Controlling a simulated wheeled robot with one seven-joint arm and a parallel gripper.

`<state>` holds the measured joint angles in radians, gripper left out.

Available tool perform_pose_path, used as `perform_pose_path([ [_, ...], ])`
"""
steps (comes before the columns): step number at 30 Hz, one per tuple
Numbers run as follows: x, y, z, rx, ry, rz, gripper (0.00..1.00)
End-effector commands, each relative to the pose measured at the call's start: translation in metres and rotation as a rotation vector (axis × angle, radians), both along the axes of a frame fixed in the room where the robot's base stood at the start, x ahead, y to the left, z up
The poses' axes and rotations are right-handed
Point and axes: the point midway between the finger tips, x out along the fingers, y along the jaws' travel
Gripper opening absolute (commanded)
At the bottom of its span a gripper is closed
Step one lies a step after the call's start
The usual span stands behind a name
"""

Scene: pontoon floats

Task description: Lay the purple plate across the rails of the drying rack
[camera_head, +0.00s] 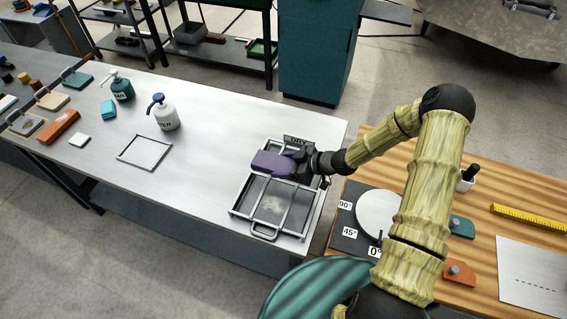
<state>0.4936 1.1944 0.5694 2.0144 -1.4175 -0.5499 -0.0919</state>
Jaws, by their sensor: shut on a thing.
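The purple plate (271,163) is a flat dark piece at the far-left part of the drying rack. My gripper (298,164) is shut on its right end. The drying rack (264,232) is a grey metal frame with rails and a front handle, standing near the right end of the pale table. The plate appears over the rack's rear half; I cannot tell whether it touches the rails. The gripper hides the plate's right end and part of the rack behind it.
On the pale table (210,115) stand a white bottle (163,115), a teal bottle (121,88) and an empty square frame (145,152). A wooden table (500,220) with a round white disc (380,214) is at the right. The pale table's middle is mostly clear.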

Motion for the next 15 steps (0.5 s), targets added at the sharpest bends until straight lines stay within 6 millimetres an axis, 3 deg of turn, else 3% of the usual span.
perform_pose_path([
  [9,-0.001,0.002,-0.034,0.001,-0.001,0.004,0.4],
  [15,0.0,0.002,-0.044,0.001,-0.001,0.004,0.4],
])
